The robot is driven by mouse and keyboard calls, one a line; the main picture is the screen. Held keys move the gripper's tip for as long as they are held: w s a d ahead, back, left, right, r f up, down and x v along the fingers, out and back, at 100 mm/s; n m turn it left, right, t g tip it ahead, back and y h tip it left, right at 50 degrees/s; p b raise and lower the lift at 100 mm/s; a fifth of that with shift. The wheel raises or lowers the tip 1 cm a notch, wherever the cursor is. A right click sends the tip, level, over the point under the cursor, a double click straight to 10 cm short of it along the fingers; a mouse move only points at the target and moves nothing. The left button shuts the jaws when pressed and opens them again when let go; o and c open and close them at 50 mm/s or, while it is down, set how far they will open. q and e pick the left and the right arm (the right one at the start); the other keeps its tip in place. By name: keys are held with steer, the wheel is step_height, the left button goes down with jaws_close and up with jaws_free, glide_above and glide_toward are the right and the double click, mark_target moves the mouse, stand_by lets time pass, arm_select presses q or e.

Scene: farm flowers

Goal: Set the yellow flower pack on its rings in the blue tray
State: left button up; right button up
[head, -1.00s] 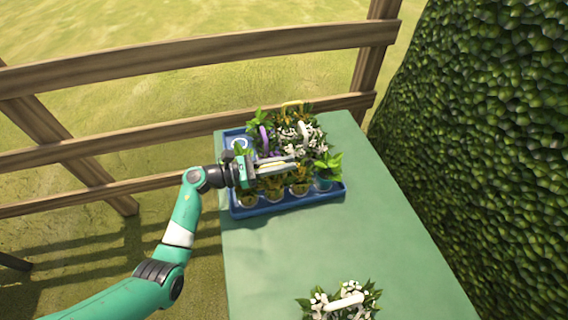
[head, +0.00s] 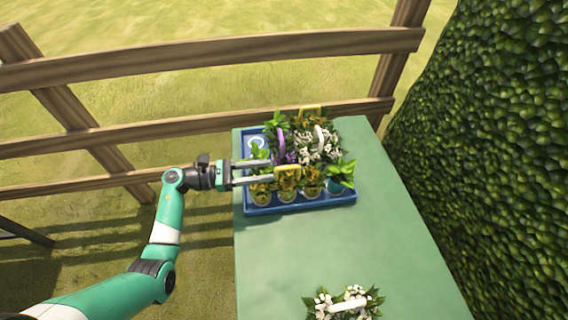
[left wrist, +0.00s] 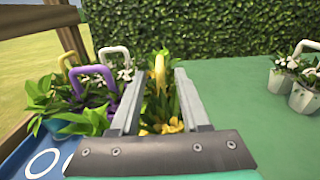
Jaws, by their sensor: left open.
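The yellow flower pack (head: 288,189) stands upright in the front row of the blue tray (head: 300,207), its yellow handle (head: 287,170) up. My left gripper (head: 272,170) is open, just left of this handle, with its fingers pointing right. In the left wrist view the handle (left wrist: 160,72) shows between and beyond the two finger ends of my gripper (left wrist: 161,85), with yellow flowers below. The pack's underside and the rings under it are hidden. My right gripper is not in view.
Purple-handled (head: 281,143) and white-handled (head: 320,140) packs and another yellow-handled pack (head: 311,110) fill the tray's back. A bare ring (head: 257,143) shows at its back left. A white flower pack (head: 345,305) stands near the front. The green table (head: 320,250) between is clear.

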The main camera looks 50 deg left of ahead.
arm_select(q)
steer(key=shift+v, duration=1.05)
steer(key=shift+w, duration=0.1)
